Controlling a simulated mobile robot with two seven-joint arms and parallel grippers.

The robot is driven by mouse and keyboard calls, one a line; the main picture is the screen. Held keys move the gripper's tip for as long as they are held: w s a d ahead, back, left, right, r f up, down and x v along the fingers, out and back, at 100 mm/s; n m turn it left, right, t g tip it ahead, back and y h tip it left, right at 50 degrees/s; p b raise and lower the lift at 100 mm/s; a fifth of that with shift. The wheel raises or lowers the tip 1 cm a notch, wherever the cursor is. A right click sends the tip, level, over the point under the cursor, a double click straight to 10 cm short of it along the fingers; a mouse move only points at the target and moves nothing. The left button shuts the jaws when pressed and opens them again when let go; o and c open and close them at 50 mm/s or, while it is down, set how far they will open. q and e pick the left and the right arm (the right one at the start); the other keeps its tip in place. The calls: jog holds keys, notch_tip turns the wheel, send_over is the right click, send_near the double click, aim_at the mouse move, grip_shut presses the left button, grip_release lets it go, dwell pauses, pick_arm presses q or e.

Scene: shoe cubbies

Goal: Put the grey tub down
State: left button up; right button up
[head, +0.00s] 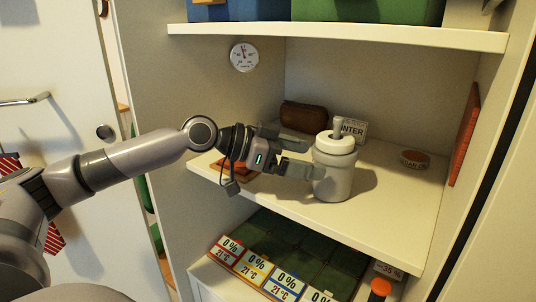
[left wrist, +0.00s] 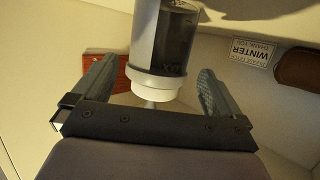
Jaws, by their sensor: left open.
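The grey tub (head: 333,180), with a white lid and a grey knob on top, stands upright on the middle shelf (head: 395,215). My left gripper (head: 312,160) reaches in from the left at the tub's height. Its jaws are open, with the fingertips close against the tub's left side. In the left wrist view the tub (left wrist: 172,40) appears upside down between the two spread fingers (left wrist: 157,66). I cannot tell whether either finger touches it. My right gripper is not in view.
Behind the tub are a brown case (head: 304,116) and a white WINTER sign (head: 354,130). A round brown tin (head: 414,159) lies to the right, near a red panel (head: 467,135). The upper shelf (head: 340,37) overhangs. Free shelf lies right of the tub.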

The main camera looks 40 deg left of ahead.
pick_arm(q)
jog(key=b+v, duration=0.2)
jog(key=v, duration=0.1)
jog(key=shift+s+a+f, duration=0.15)
jog(key=shift+a+f, duration=0.05)
jog(key=shift+f, duration=0.1)
jog(key=shift+s+a+r+b, duration=0.25)
jog(key=shift+s+a+b, duration=0.25)
jog(key=shift+b, duration=0.35)
jog(key=shift+s+a+r+b, duration=0.15)
jog(key=shift+s+a+b, duration=0.3)
jog(key=shift+b, duration=0.6)
jog(key=shift+s+a+r+b, duration=0.4)
jog(key=shift+s+r+b, duration=0.25)
jog(key=shift+b, duration=0.3)
